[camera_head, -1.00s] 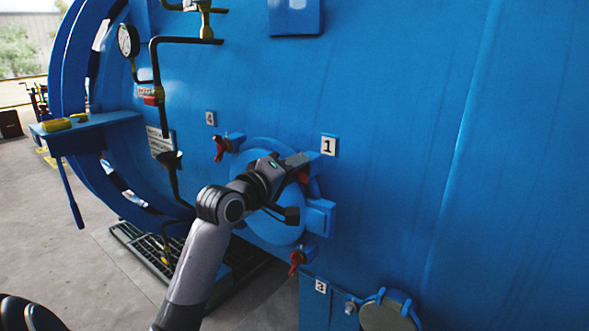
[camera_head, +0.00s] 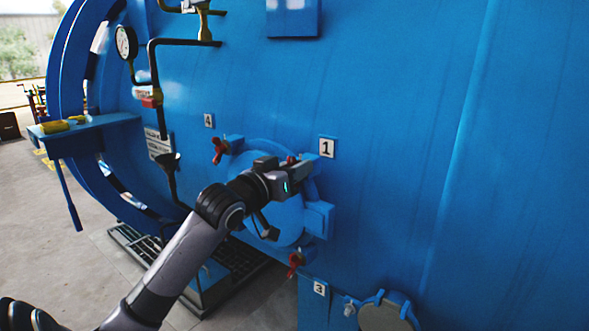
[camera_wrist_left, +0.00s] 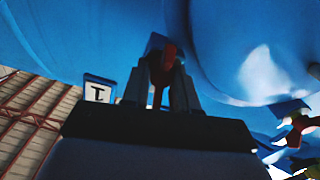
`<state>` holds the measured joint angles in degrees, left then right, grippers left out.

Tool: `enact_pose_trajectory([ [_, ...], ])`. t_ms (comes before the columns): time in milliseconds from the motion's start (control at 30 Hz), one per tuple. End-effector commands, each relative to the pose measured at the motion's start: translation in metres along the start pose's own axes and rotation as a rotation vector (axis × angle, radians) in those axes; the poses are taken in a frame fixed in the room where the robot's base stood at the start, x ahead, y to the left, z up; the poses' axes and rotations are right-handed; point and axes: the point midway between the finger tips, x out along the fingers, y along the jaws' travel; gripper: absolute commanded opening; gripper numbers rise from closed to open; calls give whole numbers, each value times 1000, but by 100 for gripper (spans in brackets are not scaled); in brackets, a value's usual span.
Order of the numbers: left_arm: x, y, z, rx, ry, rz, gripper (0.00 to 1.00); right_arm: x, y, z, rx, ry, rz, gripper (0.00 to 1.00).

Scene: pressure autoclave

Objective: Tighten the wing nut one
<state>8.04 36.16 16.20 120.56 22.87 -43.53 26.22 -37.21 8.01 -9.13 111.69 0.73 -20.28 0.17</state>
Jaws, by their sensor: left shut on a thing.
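The number 1 plate (camera_head: 327,147) is on the blue tank wall in the head view and also shows in the left wrist view (camera_wrist_left: 98,92). My left gripper (camera_head: 300,166) is beside this plate at the upper right of the round blue hatch (camera_head: 287,216). In the left wrist view my left gripper (camera_wrist_left: 163,75) is shut on the red wing nut one (camera_wrist_left: 168,58), which sits between its fingers. In the head view the gripper mostly hides this nut. My right gripper is not in view.
Other red wing nuts sit at the hatch's upper left (camera_head: 219,150) and bottom (camera_head: 296,262). A gauge (camera_head: 126,42) with pipes and a blue shelf (camera_head: 88,133) stand at the left. The tank wall at the right is mostly clear.

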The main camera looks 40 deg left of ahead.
Motion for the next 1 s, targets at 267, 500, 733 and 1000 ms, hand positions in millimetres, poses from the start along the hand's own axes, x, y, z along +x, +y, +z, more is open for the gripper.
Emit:
enact_pose_trajectory([
  [267, 0, 1, 1, 143, -2, 0, 0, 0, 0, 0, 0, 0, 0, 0],
  [500, 0, 2, 1, 192, -1, 0, 0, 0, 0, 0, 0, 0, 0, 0],
  [733, 0, 2, 0, 200, -1, 0, 0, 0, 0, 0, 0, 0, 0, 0],
  [1000, 0, 2, 0, 199, -1, 0, 34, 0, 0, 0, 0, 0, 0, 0],
])
